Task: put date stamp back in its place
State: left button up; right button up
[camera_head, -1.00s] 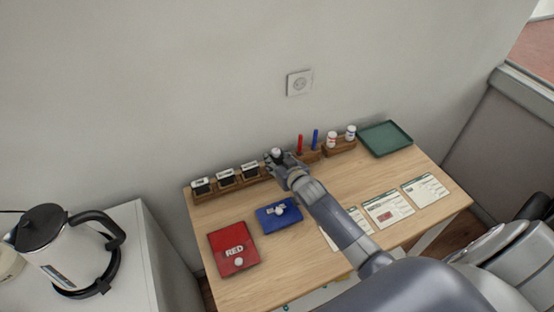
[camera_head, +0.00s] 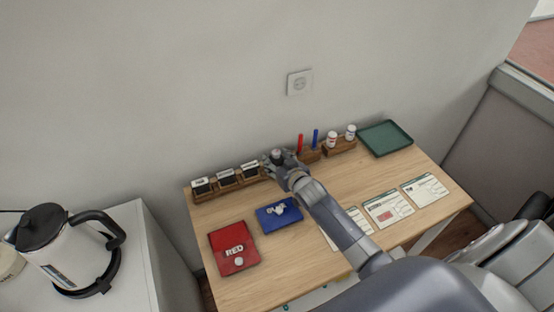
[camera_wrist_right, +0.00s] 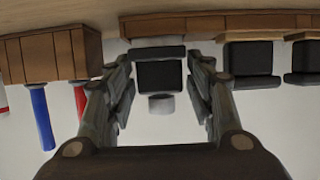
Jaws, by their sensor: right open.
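A stamp with a black body and a grey knob (camera_wrist_right: 160,76) stands at the right end of the wooden stamp rack (camera_head: 236,182). Its knob also shows in the head view (camera_head: 277,154). I cannot read its label, so I cannot confirm it is the date stamp. My right gripper (camera_head: 276,161) is open, with one finger on each side of this stamp; in the wrist view (camera_wrist_right: 161,100) gaps show between fingers and stamp. The gripper partly hides the rack's end in the head view. My left gripper is not in view.
Other stamps (camera_head: 226,177) stand left in the rack. A pen holder (camera_head: 309,156) with red and blue pens is close right of the gripper, then a bottle holder (camera_head: 340,147) and green tray (camera_head: 386,138). Red pad (camera_head: 232,246), blue pad (camera_head: 279,215) and cards (camera_head: 388,208) lie in front.

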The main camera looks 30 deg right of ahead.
jog(key=shift+p+v, duration=1.95)
jog(key=shift+v, duration=0.5)
jog(key=shift+o, duration=0.6)
jog(key=o, duration=0.4)
jog(key=shift+s, duration=0.15)
jog(key=v, duration=1.1)
jog(key=shift+s+d+r, duration=0.1)
jog(key=shift+s+r, duration=0.15)
jog(key=shift+s, duration=0.05)
